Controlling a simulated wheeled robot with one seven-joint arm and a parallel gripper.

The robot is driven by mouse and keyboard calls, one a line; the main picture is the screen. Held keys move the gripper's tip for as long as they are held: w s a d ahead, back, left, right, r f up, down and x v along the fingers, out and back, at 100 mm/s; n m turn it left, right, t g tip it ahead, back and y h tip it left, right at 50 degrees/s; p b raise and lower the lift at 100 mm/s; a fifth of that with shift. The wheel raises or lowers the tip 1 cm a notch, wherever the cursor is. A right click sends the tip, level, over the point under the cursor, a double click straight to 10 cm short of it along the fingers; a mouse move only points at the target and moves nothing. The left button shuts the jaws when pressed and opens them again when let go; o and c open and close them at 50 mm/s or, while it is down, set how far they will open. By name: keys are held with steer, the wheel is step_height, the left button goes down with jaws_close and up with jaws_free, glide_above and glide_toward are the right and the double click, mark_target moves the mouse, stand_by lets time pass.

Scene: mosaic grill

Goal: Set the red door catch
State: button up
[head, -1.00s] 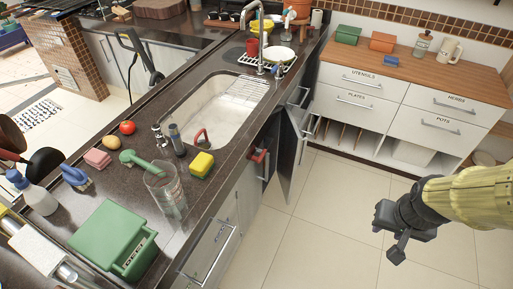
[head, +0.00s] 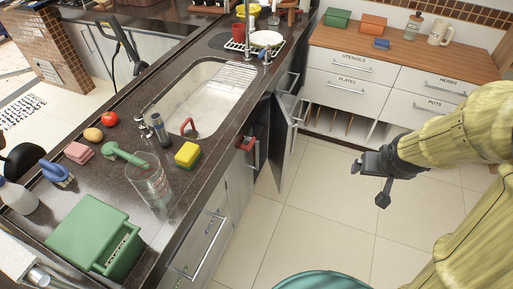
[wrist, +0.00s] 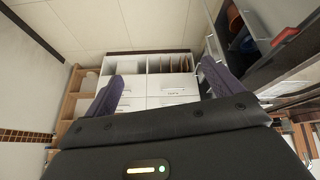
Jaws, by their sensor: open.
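The red door catch (head: 246,144) is on the front of the sink counter, just under its edge, beside an open cabinet door (head: 277,145). A red part (wrist: 286,36) also shows at the upper right of the wrist view, by the open cabinet; how the catch is set is too small to tell. My gripper (head: 373,181) hangs over the floor to the right of the catch, well apart from it. In the wrist view its two fingers (wrist: 165,88) are spread with nothing between them.
The counter holds a green box (head: 90,235), a clear measuring jug (head: 148,180) and a yellow sponge (head: 187,154). A drawer unit (head: 360,85) stands at the back. A teal round thing (head: 318,280) is at the bottom edge. The tiled floor between is mostly clear.

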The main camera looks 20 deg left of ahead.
mark_target(253, 143)
steer(key=w+a+f+n+t+y+b, duration=0.2)
steer(key=w+a+f+n+y+b, duration=0.15)
steer(key=w, duration=0.45)
steer(key=w+a+f+n+t+y+b, duration=0.1)
steer(key=w+a+f+n+y+b, duration=0.15)
steer(key=w+a+f, duration=0.4)
steer(key=w+a+f+n+t+y+b, duration=0.2)
steer(key=w+a+y+b, duration=0.15)
steer(key=w, duration=0.55)
steer(key=s+a+f+n+g+y+b, duration=0.5)
steer(key=a+f+n+g+y+b, duration=0.2)
steer(key=f, duration=0.5)
steer(key=shift+s+a+n+g+y, duration=0.25)
steer(key=shift+n+g+y, duration=0.15)
steer(key=shift+g+y, duration=0.6)
steer(key=shift+w+a+f, duration=0.1)
steer(key=shift+a, duration=0.05)
steer(key=a, duration=0.5)
steer(key=w+a, duration=0.1)
steer(key=a, duration=1.1)
steer(key=shift+w+a+b, duration=0.1)
steer(key=shift+w+b, duration=0.05)
steer(key=shift+b, duration=0.25)
